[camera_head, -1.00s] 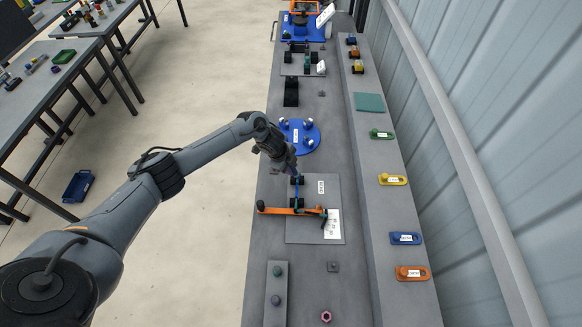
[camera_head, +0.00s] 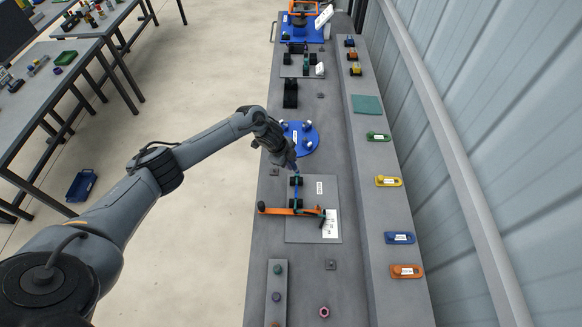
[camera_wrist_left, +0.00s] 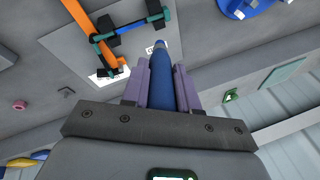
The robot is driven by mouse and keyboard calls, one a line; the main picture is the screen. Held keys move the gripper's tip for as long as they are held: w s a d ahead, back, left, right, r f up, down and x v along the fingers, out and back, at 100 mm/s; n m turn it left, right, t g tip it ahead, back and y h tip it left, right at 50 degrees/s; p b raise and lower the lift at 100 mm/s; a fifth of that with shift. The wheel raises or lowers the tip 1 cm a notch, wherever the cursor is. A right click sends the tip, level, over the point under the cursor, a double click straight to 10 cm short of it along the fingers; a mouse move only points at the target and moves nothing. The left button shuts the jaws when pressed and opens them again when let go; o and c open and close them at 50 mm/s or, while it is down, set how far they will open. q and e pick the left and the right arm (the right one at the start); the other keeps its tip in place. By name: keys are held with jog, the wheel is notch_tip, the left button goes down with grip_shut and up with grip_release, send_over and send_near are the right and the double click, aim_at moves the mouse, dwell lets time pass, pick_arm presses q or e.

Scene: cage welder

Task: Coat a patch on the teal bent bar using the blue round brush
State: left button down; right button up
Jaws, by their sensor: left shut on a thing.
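The teal bent bar (camera_head: 322,216) is on a grey plate, held by black clamp blocks. It also shows at the top of the left wrist view (camera_wrist_left: 130,29), bent at its ends. My left gripper (camera_head: 292,168) is over the plate's far edge, close to the bar. It is shut on the blue round brush (camera_wrist_left: 184,90), which stands between its purple fingers and points toward the bar. In the left wrist view the brush tip shows just below the bar; contact cannot be told. My right gripper is not in view.
An orange bar (camera_head: 290,211) lies across the grey fixture plate (camera_head: 321,235). A blue round base (camera_head: 313,145) with grey knobs is just behind the gripper. Coloured handled pieces, such as a yellow one (camera_head: 388,181), line the ledge along the wall.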

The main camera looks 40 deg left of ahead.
pick_arm(q)
jog(key=shift+f, duration=0.1)
dwell(0.3)
jog(key=shift+f, duration=0.3)
